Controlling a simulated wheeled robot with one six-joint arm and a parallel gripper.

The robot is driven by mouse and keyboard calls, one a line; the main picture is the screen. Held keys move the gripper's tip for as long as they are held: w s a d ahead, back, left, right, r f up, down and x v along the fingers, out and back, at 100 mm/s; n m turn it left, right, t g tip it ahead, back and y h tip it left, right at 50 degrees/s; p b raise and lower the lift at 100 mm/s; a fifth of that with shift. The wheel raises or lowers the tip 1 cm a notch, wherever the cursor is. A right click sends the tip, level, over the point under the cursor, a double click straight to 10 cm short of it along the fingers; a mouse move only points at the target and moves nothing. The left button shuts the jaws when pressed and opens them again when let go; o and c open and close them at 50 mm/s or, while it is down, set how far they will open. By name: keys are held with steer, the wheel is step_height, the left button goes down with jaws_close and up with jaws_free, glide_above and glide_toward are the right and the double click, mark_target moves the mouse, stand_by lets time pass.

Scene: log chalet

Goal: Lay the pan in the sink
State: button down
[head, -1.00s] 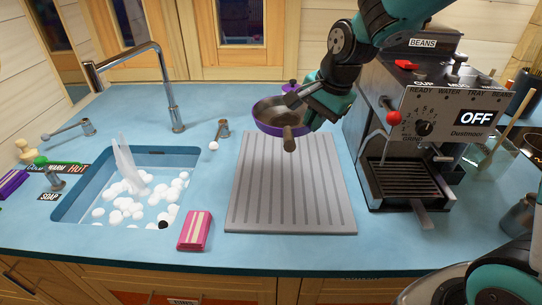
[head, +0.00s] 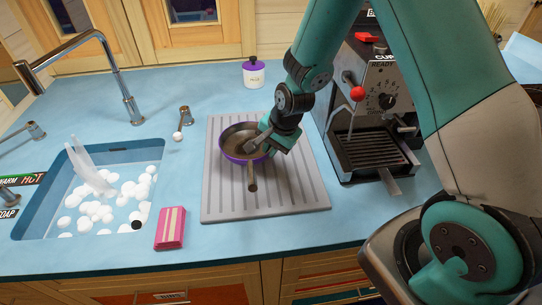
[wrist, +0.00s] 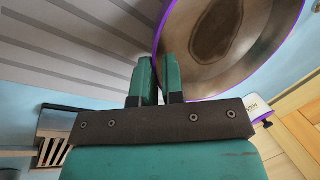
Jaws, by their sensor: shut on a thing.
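The pan (head: 234,138) has a purple outside and a dark inner base, and its handle points to the front. It is over the upper middle of the grey ribbed mat; I cannot tell whether it touches it. My gripper (head: 259,143) is shut on the pan's right rim. In the wrist view the fingers (wrist: 168,78) pinch the purple rim of the pan (wrist: 225,70). The sink (head: 40,222) is at the left, with white foam balls and a pale stream in it. Its bottom is partly hidden by the foam.
The ribbed mat (head: 225,207) lies right of the sink. A pink sponge (head: 170,228) lies between them at the front. The tall tap (head: 128,100) and a small lever (head: 185,115) stand behind. A purple-lidded jar (head: 253,74) is at the back; a coffee machine (head: 375,110) is right.

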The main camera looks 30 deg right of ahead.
mark_target(268, 166)
steer(key=shift+f+p, duration=0.3)
steer(key=shift+f, duration=1.7)
steer(key=shift+f, duration=0.2)
steer(key=c, duration=1.2)
jaws_free()
steer(key=shift+r, duration=0.15)
steer(key=b+v, duration=0.2)
steer(key=v, duration=1)
steer(key=s+a+r+n+g, duration=0.1)
steer(key=s+a+r+n, duration=0.2)
steer(key=s+r+n, duration=0.2)
steer(key=s+a+r+n+g+y, duration=0.1)
steer(key=s+a+r+n, duration=0.3)
steer(key=s+n, duration=0.3)
steer(key=s+a+r+n+g+y, duration=0.1)
steer(key=s+a+r+n, duration=0.3)
steer(key=s, duration=0.5)
steer(key=shift+s+r+n, duration=0.15)
steer(key=shift+r+n, duration=0.5)
steer(key=shift+s+r+n, duration=0.15)
steer(key=shift+r+n, duration=0.5)
